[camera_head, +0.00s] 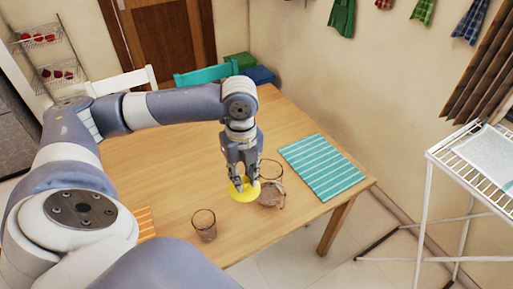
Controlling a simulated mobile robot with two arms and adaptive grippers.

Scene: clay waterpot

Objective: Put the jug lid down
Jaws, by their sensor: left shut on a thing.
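My left gripper (243,181) points down over the right part of the wooden table and is shut on a round yellow jug lid (244,192). The lid appears close to the tabletop, but I cannot tell whether it touches it. A clear glass jug (272,194) stands just right of the lid, partly hidden by my gripper and the lid. My right gripper is not in view.
A glass tumbler (204,225) stands on the table (178,190) near its front edge. A teal striped placemat (322,166) lies at the right. An orange striped placemat (146,222) is mostly hidden behind my arm. A white rack (478,180) stands at far right.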

